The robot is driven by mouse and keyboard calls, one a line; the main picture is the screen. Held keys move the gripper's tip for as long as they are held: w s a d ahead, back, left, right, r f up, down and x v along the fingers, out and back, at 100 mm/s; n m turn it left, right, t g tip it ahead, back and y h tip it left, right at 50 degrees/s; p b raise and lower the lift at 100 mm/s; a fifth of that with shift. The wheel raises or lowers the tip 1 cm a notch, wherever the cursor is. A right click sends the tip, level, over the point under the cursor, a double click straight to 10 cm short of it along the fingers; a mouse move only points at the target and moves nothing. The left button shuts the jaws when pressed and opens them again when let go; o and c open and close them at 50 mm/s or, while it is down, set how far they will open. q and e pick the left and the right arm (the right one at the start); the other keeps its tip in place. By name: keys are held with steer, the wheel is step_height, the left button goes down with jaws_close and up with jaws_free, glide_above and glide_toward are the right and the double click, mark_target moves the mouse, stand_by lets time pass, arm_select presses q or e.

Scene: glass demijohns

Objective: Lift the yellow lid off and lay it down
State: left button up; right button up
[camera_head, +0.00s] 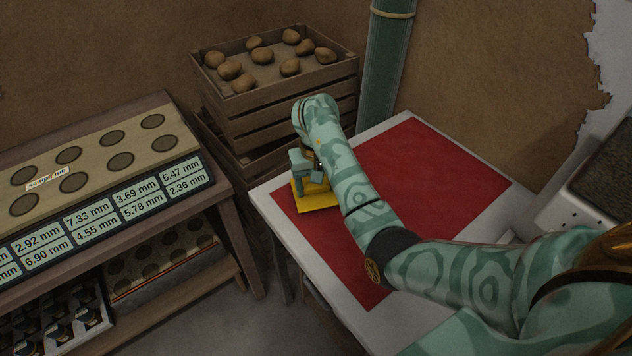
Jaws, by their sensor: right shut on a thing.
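The yellow lid (321,201) is a flat square piece at the left corner of the red mat (415,155) on the white table. My right gripper (309,178) points down over the lid and is shut on it. The gripper and forearm hide the lid's far side and the grip itself. I cannot tell whether the lid touches the mat or hangs just above it. Whatever the lid belongs to cannot be made out. My left gripper is not in view.
Wooden crates (285,98) with several potatoes stand behind the table. A green pillar (385,65) rises behind it. A bench at left holds a board (95,150) with round recesses and millimetre labels. The mat's far right part is clear.

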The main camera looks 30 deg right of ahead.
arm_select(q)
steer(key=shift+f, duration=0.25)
arm_select(e)
steer(key=shift+f, duration=0.35)
steer(key=o, duration=1.6)
steer(key=shift+c, duration=0.2)
arm_select(q)
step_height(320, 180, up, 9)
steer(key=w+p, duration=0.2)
steer(key=p, duration=0.6)
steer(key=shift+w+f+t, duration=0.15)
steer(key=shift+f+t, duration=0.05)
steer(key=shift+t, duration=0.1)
arm_select(e)
step_height(320, 180, up, 16)
steer(key=shift+r, duration=0.2)
